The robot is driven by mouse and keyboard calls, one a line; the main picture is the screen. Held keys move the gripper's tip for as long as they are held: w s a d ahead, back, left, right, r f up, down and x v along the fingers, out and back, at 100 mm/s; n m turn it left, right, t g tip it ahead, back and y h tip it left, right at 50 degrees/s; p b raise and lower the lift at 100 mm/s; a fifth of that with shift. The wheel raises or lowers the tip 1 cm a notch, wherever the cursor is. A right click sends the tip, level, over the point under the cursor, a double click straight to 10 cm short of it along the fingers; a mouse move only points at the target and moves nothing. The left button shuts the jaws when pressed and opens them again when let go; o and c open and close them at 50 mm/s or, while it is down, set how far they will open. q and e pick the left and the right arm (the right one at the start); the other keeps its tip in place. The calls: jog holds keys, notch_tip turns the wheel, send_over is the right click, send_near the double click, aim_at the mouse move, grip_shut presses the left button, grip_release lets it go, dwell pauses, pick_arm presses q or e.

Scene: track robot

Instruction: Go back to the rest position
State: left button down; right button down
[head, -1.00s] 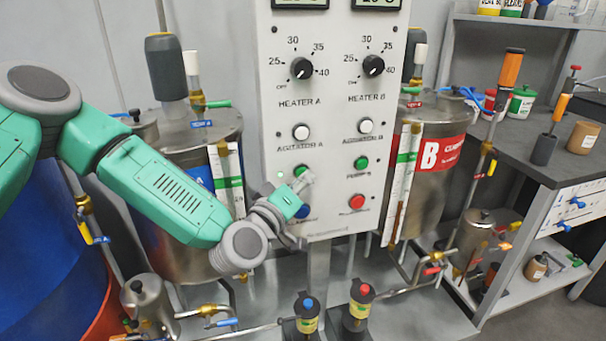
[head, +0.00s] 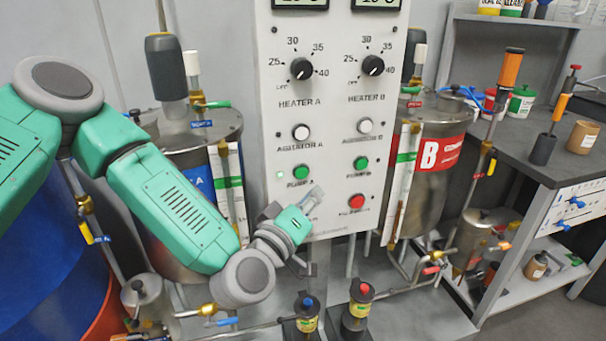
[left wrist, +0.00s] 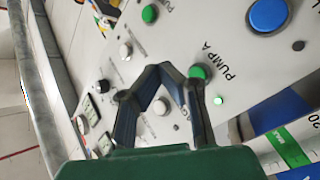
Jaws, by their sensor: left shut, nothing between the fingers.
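My left gripper (head: 314,196) is in front of the lower part of the white control panel (head: 330,110), just below the green PUMP A button (head: 301,172). A small green light (head: 280,175) is lit beside that button. In the left wrist view the gripper's dark fingers (left wrist: 163,72) meet at their tips with nothing between them. The PUMP A button (left wrist: 198,72) shows just beyond the tips, and a large blue button (left wrist: 268,14) is at the upper right. In the head view the gripper covers the place of the blue button. My right gripper is not in view.
Steel tank A (head: 205,130) stands behind my left arm, and tank B (head: 440,190) is right of the panel. A dark bench (head: 555,145) is at the right.

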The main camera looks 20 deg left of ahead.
pick_arm(q)
jog(key=s+d+f+m+g+h, duration=0.1)
jog(key=s+f+m+g, duration=0.2)
jog(key=s+f+g, duration=0.55)
jog(key=s+d+f+m+g, duration=0.1)
jog(key=s+f+m, duration=0.35)
jog(key=f, duration=0.85)
jog(key=s+a+f+g+y, duration=0.2)
jog(key=s+a+f+g, duration=0.2)
jog(key=s+a, duration=0.3)
jog(key=s+a+f+g+y, duration=0.3)
jog(key=s+a, duration=0.5)
jog(key=s, duration=0.6)
notch_tip(320, 180, down, 3)
jog(key=shift+r+g, duration=0.15)
jog(key=shift+g, duration=0.5)
jog(key=shift+m, duration=0.25)
